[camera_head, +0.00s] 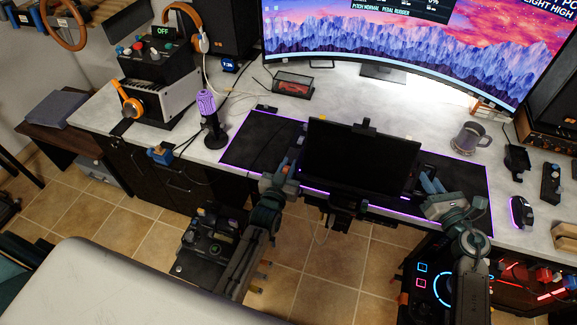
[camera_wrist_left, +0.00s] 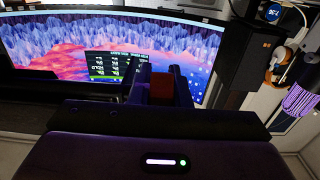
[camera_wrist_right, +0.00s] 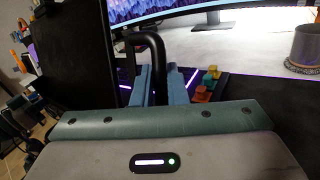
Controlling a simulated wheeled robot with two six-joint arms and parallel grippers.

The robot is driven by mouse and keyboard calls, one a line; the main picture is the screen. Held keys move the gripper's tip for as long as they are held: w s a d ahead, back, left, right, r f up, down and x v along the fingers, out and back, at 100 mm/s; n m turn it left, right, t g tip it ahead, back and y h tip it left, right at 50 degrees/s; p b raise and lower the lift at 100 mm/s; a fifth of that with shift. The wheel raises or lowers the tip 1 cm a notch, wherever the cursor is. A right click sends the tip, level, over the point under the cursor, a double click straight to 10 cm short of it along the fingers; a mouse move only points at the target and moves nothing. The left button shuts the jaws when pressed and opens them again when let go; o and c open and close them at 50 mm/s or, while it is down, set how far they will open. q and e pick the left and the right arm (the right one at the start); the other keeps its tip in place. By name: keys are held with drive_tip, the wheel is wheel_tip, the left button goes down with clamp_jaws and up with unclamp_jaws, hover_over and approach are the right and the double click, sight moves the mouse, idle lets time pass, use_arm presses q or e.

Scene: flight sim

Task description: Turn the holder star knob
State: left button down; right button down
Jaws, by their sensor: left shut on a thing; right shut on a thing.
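A black flat screen (camera_head: 361,158) stands in a holder at the front edge of the desk, with a small clamp (camera_head: 364,127) on its top edge. My left gripper (camera_head: 291,163) is at the screen's left side. In the left wrist view its fingers (camera_wrist_left: 162,88) are shut on a small reddish-brown piece (camera_wrist_left: 162,86); I cannot tell whether this is the star knob. My right gripper (camera_head: 430,184) is just right of the screen. In the right wrist view its fingers (camera_wrist_right: 160,86) are shut on a black bent bar (camera_wrist_right: 156,48). No star shape shows clearly.
A lit-edge mat (camera_head: 262,142) lies under the screen. A mug (camera_head: 470,137) and a mouse (camera_head: 521,212) stand to the right. A purple microphone (camera_head: 209,115) stands to the left. A large monitor (camera_head: 420,60) is behind. Pale furniture (camera_head: 130,285) fills the lower left.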

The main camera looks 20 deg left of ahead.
use_arm(q)
drive_tip(key=shift+g, duration=0.3)
drive_tip(key=g, duration=0.5)
drive_tip(key=shift+f, duration=0.3)
drive_tip(key=g, duration=0.3)
drive_tip(key=shift+f+g, duration=0.25)
drive_tip(key=shift+g, duration=0.15)
drive_tip(key=shift+s+f+g, duration=0.15)
drive_tip(key=shift+g, duration=0.6)
drive_tip(key=shift+s+f+g, duration=0.1)
drive_tip(key=shift+g, duration=0.65)
drive_tip(key=c, duration=1.5)
unclamp_jaws()
drive_tip(key=shift+o, duration=0.7)
drive_tip(key=shift+s, duration=0.1)
